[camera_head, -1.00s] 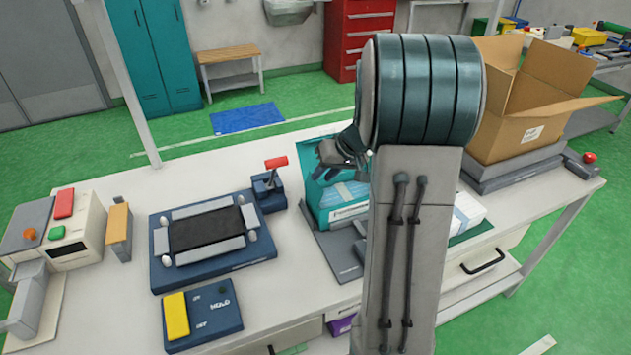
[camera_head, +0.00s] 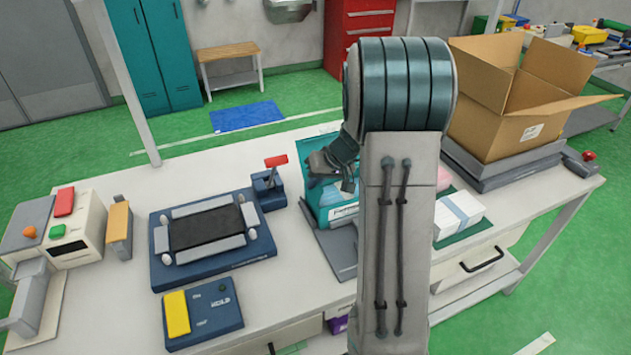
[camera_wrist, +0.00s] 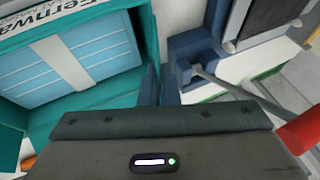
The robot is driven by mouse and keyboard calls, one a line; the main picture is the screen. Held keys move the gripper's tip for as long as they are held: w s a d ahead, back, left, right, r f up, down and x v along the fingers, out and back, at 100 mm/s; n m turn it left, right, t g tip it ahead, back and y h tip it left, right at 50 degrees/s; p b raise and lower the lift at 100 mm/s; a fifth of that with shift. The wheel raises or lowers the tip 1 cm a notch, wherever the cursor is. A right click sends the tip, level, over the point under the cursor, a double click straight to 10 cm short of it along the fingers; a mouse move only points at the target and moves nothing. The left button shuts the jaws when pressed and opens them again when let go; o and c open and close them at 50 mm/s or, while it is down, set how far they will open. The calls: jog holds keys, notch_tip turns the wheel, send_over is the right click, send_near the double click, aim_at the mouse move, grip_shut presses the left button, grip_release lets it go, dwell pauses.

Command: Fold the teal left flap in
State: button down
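The teal box (camera_head: 330,212) stands open on the bench, partly behind my arm. Its teal panel rises at the back (camera_head: 322,145), and a teal edge shows at its left. In the wrist view the teal box wall (camera_wrist: 45,125) borders light-blue packs (camera_wrist: 95,65) with a pale band. I cannot tell the left flap apart for certain. My gripper (camera_head: 322,182) is over the box's left side. In the wrist view its fingers (camera_wrist: 160,85) are close together just right of the packs, with a narrow gap. Contact with the flap is not clear.
A blue stand with a red-handled lever (camera_head: 270,180) is close to the left of the box; its red knob (camera_wrist: 303,132) shows in the wrist view. A blue frame fixture (camera_head: 208,232) lies further left. A pale pack (camera_head: 460,212) and an open carton (camera_head: 520,105) are right.

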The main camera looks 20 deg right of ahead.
jog(key=shift+d+f+b, duration=0.1)
jog(key=shift+f+b, duration=0.05)
jog(key=shift+b, duration=0.25)
jog(key=y+b, duration=0.1)
jog(key=b, duration=0.2)
jog(key=shift+d+f, duration=0.3)
jog(key=shift+f, duration=0.05)
jog(key=shift+d+f+m+y+b, duration=0.15)
jog(key=shift+d+m+y+b, duration=0.15)
jog(key=shift+y+b, duration=0.8)
jog(key=y+b, duration=0.2)
jog(key=b, duration=0.1)
jog(key=shift+d+f+m+t, duration=0.2)
jog(key=shift+d+m+t, duration=0.1)
jog(key=shift+d+y+b, duration=0.1)
jog(key=shift+y+b, duration=0.75)
jog(key=shift+y, duration=0.05)
jog(key=c, duration=1.6)
grip_release()
jog(key=shift+c, duration=0.2)
